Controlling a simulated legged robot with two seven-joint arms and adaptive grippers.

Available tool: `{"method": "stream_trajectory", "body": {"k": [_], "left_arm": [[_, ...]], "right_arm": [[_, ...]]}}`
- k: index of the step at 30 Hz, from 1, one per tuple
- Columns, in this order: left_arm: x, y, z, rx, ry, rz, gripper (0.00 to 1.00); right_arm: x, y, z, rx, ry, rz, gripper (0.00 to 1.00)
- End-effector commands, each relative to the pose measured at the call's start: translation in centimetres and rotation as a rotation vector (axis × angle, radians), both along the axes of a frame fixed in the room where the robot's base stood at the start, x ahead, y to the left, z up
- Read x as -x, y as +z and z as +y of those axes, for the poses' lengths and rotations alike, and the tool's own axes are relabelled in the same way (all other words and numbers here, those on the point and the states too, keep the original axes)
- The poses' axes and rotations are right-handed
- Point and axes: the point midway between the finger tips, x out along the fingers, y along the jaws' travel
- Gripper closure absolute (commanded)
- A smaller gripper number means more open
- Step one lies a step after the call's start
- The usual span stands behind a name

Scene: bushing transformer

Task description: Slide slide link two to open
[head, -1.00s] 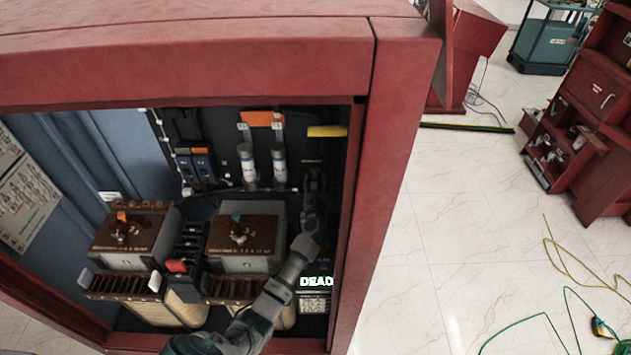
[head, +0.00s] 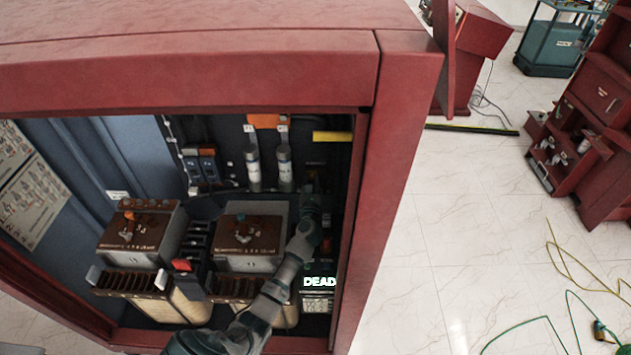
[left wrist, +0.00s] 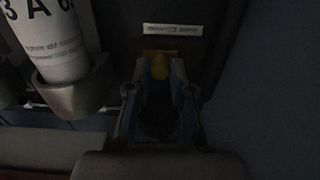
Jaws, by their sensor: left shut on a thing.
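My left arm reaches into the red cabinet in the head view, and its gripper (head: 312,203) is at the right side of the interior, below the yellow bar. In the left wrist view the two fingers of the left gripper (left wrist: 161,72) are closed around a small yellow-orange piece (left wrist: 159,64), which I take to be the slide link. A white label strip (left wrist: 172,29) is just above this piece. The space between the fingers lower down is dark. The head view does not show the grip itself. My right gripper is in no view.
Two white cylinders (head: 285,168) stand left of the gripper; one white cylinder (left wrist: 50,40) shows close in the left wrist view. A brown-topped block (head: 246,240) and a "DEAD" display (head: 319,282) are nearby. The red cabinet's right post (head: 376,200) bounds the opening.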

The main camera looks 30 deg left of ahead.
Motion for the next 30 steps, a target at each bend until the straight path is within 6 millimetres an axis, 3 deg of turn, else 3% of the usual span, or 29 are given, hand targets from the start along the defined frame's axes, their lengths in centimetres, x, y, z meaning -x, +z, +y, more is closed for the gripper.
{"method": "stream_trajectory", "body": {"k": [6,7,9,20,23,30], "left_arm": [[0.2,-0.2,0.4,0.0,0.008,0.002,1.0],[0.2,-0.2,0.4,0.0,0.008,0.002,0.71],[0.2,-0.2,0.4,0.0,0.008,0.002,0.54],[0.3,-0.2,0.0,0.001,0.005,0.002,0.53],[1.3,-0.2,-0.7,0.003,0.003,0.001,0.53],[5.9,-0.3,-3.3,0.004,0.005,0.002,0.53]], "right_arm": [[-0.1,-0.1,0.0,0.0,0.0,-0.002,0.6],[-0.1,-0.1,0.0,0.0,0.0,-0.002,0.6],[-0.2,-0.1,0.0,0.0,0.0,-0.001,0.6],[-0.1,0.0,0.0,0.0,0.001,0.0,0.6],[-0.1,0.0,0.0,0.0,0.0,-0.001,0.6],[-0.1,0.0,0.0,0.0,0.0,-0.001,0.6]]}}
